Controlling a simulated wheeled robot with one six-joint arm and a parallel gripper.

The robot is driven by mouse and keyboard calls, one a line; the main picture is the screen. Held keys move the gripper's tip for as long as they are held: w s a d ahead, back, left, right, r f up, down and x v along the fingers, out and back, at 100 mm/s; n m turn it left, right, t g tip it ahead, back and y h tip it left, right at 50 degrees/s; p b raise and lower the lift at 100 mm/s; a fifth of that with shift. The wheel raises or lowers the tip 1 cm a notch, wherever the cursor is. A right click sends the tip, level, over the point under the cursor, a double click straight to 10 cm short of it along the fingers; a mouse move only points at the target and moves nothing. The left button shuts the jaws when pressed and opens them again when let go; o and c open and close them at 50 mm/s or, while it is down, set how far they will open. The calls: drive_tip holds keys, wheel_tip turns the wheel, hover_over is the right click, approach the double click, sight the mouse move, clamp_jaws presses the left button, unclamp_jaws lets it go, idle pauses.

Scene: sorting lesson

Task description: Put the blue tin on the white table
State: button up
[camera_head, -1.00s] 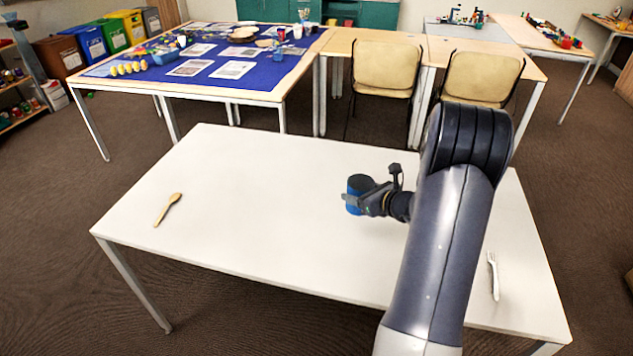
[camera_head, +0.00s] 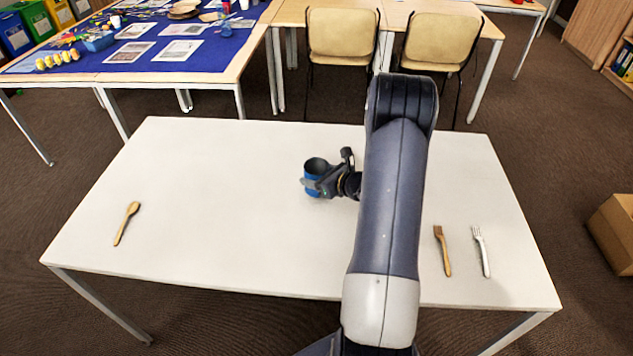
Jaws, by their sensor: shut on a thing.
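The blue tin (camera_head: 313,170) is a small open-topped cylinder with a dark inside, upright near the middle of the white table (camera_head: 220,200). My gripper (camera_head: 312,186) reaches in from the right and is shut on the tin, with a finger across its front. The tin is over the tabletop; I cannot tell whether its base touches the surface. My arm hides part of the table to the right of the gripper.
A wooden spoon (camera_head: 127,222) lies at the table's left. A wooden fork (camera_head: 442,250) and a white fork (camera_head: 481,251) lie at the right. Chairs (camera_head: 343,38) stand behind. A cardboard box (camera_head: 613,232) is on the floor at right. The table's left middle is clear.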

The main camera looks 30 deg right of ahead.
drive_tip(key=shift+f, duration=1.5)
drive_tip(key=shift+f, duration=0.2)
drive_tip(key=o, duration=1)
drive_tip(key=shift+r, duration=0.1)
drive_tip(key=shift+r, duration=0.1)
drive_tip(key=shift+s+r, duration=0.1)
drive_tip(key=shift+r, duration=0.05)
drive_tip(key=b+v, duration=0.1)
drive_tip(key=v, duration=1)
drive_tip(key=shift+s+d+r, duration=0.15)
drive_tip(key=shift+s+d, duration=0.05)
drive_tip(key=shift+s, duration=0.15)
